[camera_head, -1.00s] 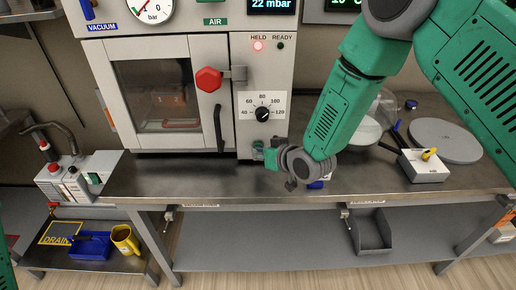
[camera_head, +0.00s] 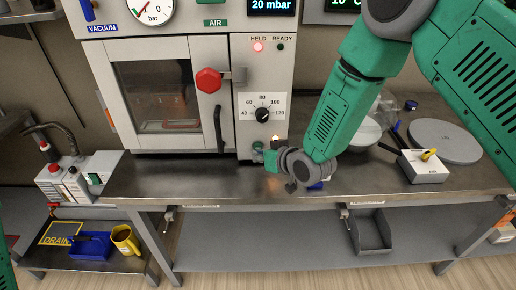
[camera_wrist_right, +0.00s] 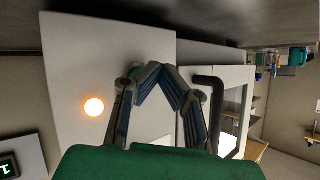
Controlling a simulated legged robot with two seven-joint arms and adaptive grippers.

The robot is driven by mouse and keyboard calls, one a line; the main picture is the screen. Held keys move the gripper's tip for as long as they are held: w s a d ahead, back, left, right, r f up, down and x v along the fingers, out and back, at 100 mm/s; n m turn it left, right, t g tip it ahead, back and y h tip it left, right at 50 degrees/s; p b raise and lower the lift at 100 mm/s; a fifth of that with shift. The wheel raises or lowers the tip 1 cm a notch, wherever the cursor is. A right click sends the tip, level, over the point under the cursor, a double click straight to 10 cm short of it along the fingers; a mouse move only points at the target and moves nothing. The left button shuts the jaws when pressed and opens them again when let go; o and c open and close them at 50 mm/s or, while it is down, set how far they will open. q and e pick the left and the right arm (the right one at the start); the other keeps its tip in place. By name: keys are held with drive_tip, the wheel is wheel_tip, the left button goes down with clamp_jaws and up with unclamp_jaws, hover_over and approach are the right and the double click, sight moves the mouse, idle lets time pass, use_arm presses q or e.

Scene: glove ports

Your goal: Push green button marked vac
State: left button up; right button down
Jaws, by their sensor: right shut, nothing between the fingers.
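In the head view, a small green button (camera_head: 258,145) shows low on the front panel of the vacuum oven (camera_head: 234,95), below the dial. Any "vac" marking is too small to read. My right gripper (camera_head: 259,155) is at the panel, right at the button, and partly covers it. Whether it touches the button cannot be told. In the right wrist view, the fingers of my right gripper (camera_wrist_right: 154,66) meet at their tips, empty, in front of the pale panel. They hide what lies behind them. My left gripper is not seen.
An orange lamp (camera_head: 275,139) glows beside the button, also bright in the wrist view (camera_wrist_right: 94,106). The black dial (camera_head: 263,114), red knob (camera_head: 208,80) and dark door handle (camera_head: 218,128) are near. A white box (camera_head: 424,168) with a yellow lever stands right.

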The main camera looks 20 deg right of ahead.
drive_tip(key=shift+s, duration=0.2)
drive_tip(key=shift+s+a+p, duration=0.25)
drive_tip(key=shift+s+a, duration=0.05)
drive_tip(key=shift+s, duration=0.65)
drive_tip(key=shift+s+a+p, duration=0.3)
drive_tip(key=shift+s, duration=0.7)
drive_tip(key=shift+s+a+p, duration=0.25)
drive_tip(key=shift+s+a, duration=0.05)
drive_tip(key=shift+s, duration=0.65)
drive_tip(key=s+f, duration=0.2)
drive_tip(key=s+d+f+g, duration=0.1)
drive_tip(key=s+f, duration=0.1)
drive_tip(key=s+d+f+g+h+b, duration=0.1)
drive_tip(key=s+f, duration=0.1)
drive_tip(key=shift+s+d+f, duration=0.25)
drive_tip(key=shift+s+f, duration=0.05)
drive_tip(key=shift+s, duration=0.05)
drive_tip(key=s+d+f+g+h+b, duration=0.1)
drive_tip(key=s+d+f+g, duration=0.3)
drive_tip(key=s, duration=0.9)
drive_tip(key=s+d+f+m+g+h+b, duration=0.1)
drive_tip(key=s+d+f+g, duration=0.3)
drive_tip(key=s, duration=0.9)
drive_tip(key=shift+s+d+f+g+h, duration=0.4)
drive_tip(key=shift+d+f+h, duration=0.4)
drive_tip(key=shift+d+f, duration=0.15)
